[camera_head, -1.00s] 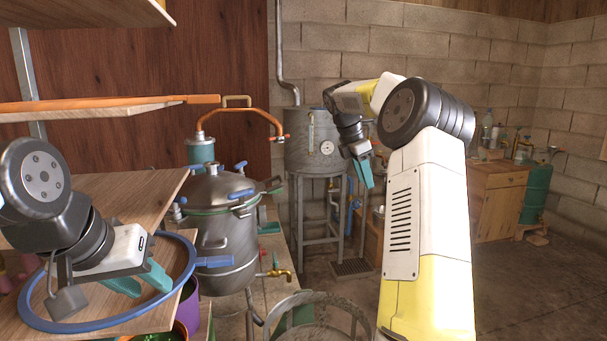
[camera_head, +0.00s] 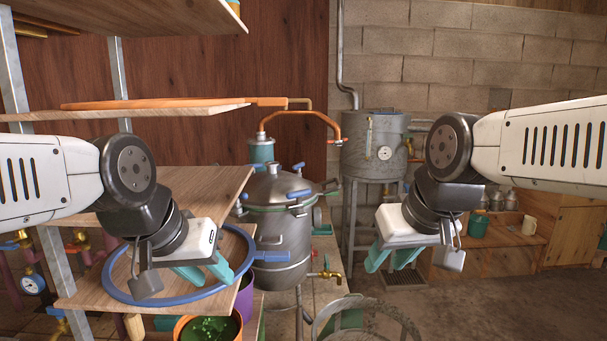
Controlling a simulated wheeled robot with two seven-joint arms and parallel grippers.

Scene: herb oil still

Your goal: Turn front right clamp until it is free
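The still pot (camera_head: 280,225) is a grey metal vessel with a domed lid, standing in the middle of the view beyond the shelves. Several blue-handled clamps sit around its lid rim. The clamp at the front right of the lid (camera_head: 299,194) has a blue handle, and no gripper touches it. My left gripper (camera_head: 207,272) is open and empty, left of and nearer than the pot, over the shelf and a blue ring. My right gripper (camera_head: 390,262) is open and empty, right of the pot and clear of it, with its fingers pointing down.
The blue ring (camera_head: 122,289) lies on a wooden shelf (camera_head: 85,290), its handle reaching towards the pot. An orange pipe (camera_head: 300,113) arches above the lid. A brass tap (camera_head: 328,275) sits low right of the pot. A grey tank (camera_head: 372,150) stands behind. Open floor lies right.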

